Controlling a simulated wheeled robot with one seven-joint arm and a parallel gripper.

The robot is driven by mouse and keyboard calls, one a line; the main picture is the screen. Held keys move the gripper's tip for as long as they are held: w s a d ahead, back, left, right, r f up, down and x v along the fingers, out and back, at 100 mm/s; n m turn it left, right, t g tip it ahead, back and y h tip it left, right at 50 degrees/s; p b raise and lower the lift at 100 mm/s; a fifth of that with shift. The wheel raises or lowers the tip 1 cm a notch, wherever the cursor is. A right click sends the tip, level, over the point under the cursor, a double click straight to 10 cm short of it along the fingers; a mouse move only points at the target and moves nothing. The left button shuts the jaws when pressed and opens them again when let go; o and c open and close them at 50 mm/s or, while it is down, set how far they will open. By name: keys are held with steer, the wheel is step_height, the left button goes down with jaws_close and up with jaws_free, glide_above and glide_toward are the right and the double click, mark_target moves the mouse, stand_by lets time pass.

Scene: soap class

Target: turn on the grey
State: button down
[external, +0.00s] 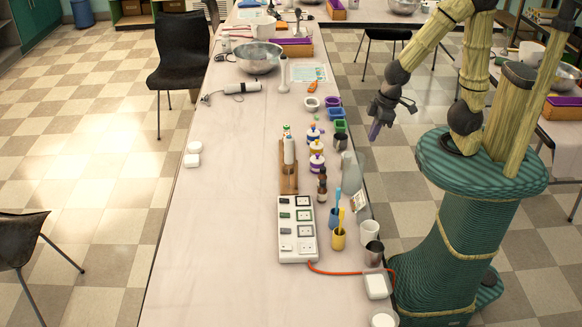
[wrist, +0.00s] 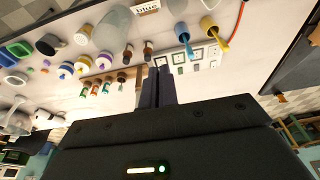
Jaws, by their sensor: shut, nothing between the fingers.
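A white power strip (external: 297,256) lies on the long table, with a column of small switches (external: 285,216) on its left and sockets on its right. The strip also shows in the wrist view (wrist: 205,64), just right of my fingertips in the picture. My gripper (external: 376,131) is shut and empty, fingers pointing down, off the table's right edge and well apart from the strip. Its closed fingers show in the wrist view (wrist: 158,72).
Blue (external: 334,217) and yellow cups (external: 339,238) with brushes stand right of the strip. A wooden rack (external: 288,180), several bottles and a grey vase (external: 348,172) stand behind it. An orange cord (external: 335,272) runs to a white block (external: 376,286). The table left of the strip is clear.

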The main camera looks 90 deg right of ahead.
steer(key=w+a+f+b, duration=0.1)
steer(key=w+a+f, duration=0.1)
steer(key=w, duration=0.6)
steer(key=w+a+f, duration=0.2)
steer(key=w+a, duration=0.1)
steer(key=w, duration=0.4)
steer(key=g+b, duration=0.1)
glide_above(281, 230)
steer(key=s, duration=0.2)
step_height(281, 230, down, 9)
steer(key=shift+r, duration=0.15)
steer(key=f+p, duration=0.1)
steer(key=f, duration=0.3)
steer(key=w+f+p, duration=0.1)
steer(key=f, duration=0.4)
steer(key=f+p, duration=0.1)
steer(key=f, duration=0.3)
steer(key=shift+w+f, duration=0.25)
steer(key=shift+f, duration=0.25)
steer(key=shift+w+f, duration=0.1)
